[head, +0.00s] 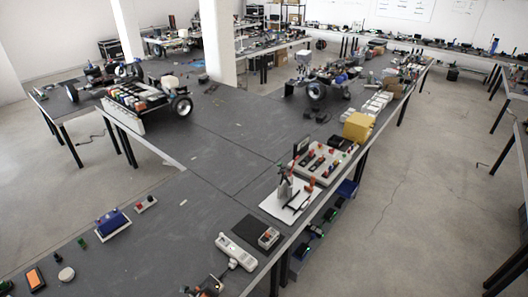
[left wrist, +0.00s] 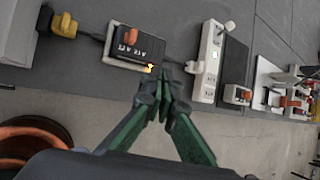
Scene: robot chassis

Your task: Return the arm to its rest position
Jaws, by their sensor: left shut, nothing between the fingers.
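My left gripper (left wrist: 164,75) shows in the left wrist view with its two green-grey fingers meeting at the tips. It is shut and empty. The tips are in front of a black box with an orange switch (left wrist: 128,36) and beside a white power strip (left wrist: 208,62) to the right. Whether the tips touch either one I cannot tell. The power strip also lies near the front edge of the table in the head view (head: 236,253). My right gripper is in neither view.
The dark grey table (head: 150,235) has a wide clear middle. A small box with a red switch (head: 268,238) and a white board (head: 275,206) stand along its right edge. A blue box (head: 112,224) is at the left. A yellow plug (left wrist: 64,25) with cable lies left of the black box.

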